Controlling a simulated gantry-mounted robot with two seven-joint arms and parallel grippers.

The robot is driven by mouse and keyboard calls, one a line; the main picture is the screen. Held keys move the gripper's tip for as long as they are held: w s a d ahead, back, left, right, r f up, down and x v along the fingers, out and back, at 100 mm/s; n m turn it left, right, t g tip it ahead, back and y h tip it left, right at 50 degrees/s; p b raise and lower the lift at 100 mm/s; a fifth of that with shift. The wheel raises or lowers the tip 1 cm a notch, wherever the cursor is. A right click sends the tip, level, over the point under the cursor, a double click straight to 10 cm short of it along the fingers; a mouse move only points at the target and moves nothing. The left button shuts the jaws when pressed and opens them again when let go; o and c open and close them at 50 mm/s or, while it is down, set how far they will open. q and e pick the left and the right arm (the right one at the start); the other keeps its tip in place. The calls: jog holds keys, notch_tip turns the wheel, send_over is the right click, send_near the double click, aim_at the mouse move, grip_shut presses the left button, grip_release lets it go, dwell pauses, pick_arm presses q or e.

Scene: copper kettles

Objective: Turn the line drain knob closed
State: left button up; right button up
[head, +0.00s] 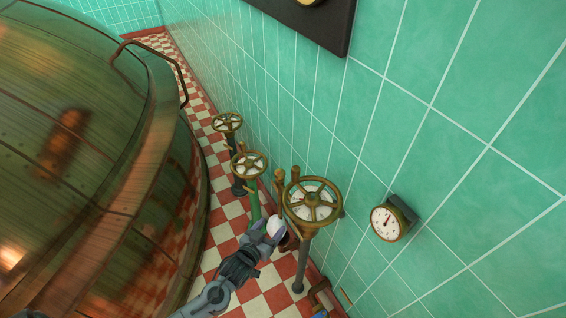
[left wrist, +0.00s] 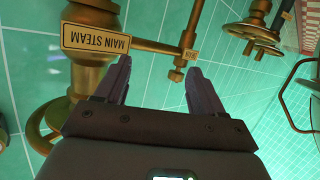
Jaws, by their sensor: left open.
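In the left wrist view a brass side pipe (left wrist: 155,46) runs right from the valve body with an upside-down "MAIN STEAM" plate (left wrist: 95,41). It meets a slim brass fitting with a small tag (left wrist: 191,54), too small to read surely, and a stubby brass end (left wrist: 178,74); this looks like the line drain knob. My left gripper (left wrist: 158,66) is open, its fingers spread below the side pipe, with the stubby end close to the right fingertip. Contact cannot be told. In the head view my left gripper (head: 267,229) is beside the post under the nearest handwheel (head: 313,202).
Two more handwheels stand behind, a middle one (head: 248,164) and a far one (head: 227,122). A gauge (head: 387,223) is on the green tiled wall (head: 440,150). A large copper kettle (head: 80,130) fills the left. A strip of checkered floor (head: 228,208) lies between.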

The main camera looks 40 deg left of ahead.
aim_at(280, 174)
pick_arm(q)
jog(key=w+a+r+t+b, duration=0.1)
jog(key=w+a, duration=0.2)
jog(key=w, duration=0.3)
jog(key=w+a+r+t+y+b, duration=0.1)
jog(key=w+a+r, duration=0.1)
jog(key=w+a, duration=0.2)
jog(key=w+a+r+b, duration=0.1)
jog(key=w+a+r, duration=0.1)
jog(key=w, duration=0.7)
jog(key=shift+w+a+t+y, duration=0.3)
jog(key=shift+a+t+y, duration=0.1)
jog(key=shift+a, duration=0.35)
jog(key=shift+c, duration=0.2)
